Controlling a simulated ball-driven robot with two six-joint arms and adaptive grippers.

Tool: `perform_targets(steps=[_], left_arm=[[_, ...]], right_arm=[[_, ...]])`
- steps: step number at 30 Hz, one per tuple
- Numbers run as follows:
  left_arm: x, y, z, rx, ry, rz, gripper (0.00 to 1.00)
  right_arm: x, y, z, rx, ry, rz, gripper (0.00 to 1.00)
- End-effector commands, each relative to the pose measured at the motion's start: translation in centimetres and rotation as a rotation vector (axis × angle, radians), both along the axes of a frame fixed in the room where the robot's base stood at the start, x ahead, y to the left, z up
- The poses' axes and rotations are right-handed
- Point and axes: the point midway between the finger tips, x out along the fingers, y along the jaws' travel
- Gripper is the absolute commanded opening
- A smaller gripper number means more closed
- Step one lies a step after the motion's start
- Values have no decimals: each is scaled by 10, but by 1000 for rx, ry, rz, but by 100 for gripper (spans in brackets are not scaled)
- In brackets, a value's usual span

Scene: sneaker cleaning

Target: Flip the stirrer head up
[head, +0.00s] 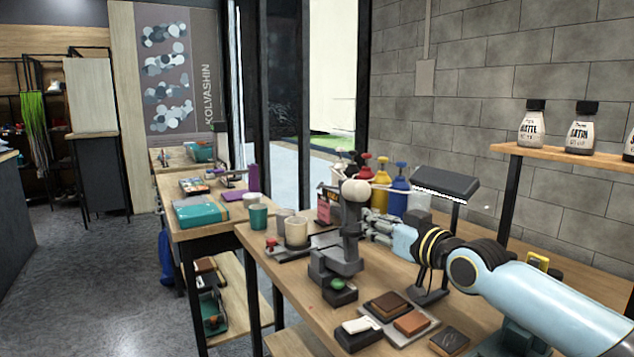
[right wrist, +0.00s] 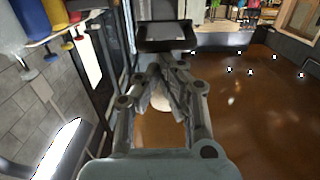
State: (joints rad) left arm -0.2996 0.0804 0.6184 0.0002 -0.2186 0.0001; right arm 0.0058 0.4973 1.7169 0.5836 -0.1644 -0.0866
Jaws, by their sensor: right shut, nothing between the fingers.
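The grey stirrer (head: 349,245) stands on the wooden table in the head view, with a round white knob (head: 355,190) at its top. Its upper part looks roughly upright, and its base has a green button (head: 338,284). My right gripper (head: 372,226) is just right of the stirrer's upper part, shut and empty. Whether it touches the stirrer cannot be told. In the right wrist view, the fingers of my right gripper (right wrist: 163,75) are closed together, and a pale round thing (right wrist: 160,98) shows partly behind them. My left gripper is not in view.
Cups (head: 296,231) stand on a tray left of the stirrer. Colourful-capped bottles (head: 381,177) and a dark flat-headed lamp (head: 446,184) stand behind my right arm. Brown blocks (head: 411,323) and a white-topped block (head: 357,325) lie in front. The table's left edge is close.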

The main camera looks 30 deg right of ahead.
Motion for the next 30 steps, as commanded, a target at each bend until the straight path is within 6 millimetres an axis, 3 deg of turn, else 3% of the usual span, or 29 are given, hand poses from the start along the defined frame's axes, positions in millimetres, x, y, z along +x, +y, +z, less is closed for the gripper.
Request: perform_targets(steps=[1, 5, 12, 18, 23, 30], left_arm=[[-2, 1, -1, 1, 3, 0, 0], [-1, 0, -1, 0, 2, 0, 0], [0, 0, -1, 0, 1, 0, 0], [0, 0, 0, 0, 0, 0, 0], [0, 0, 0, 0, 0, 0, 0], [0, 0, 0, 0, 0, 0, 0]], right_arm=[[-4, -2, -15, 1, 37, -3, 0], [-3, -2, -2, -3, 33, -2, 0], [-1, 0, 52, -5, 12, -1, 0], [0, 1, 86, -4, 3, -1, 0], [0, 1, 98, -2, 1, 0, 0], [0, 1, 100, -2, 0, 0, 0]])
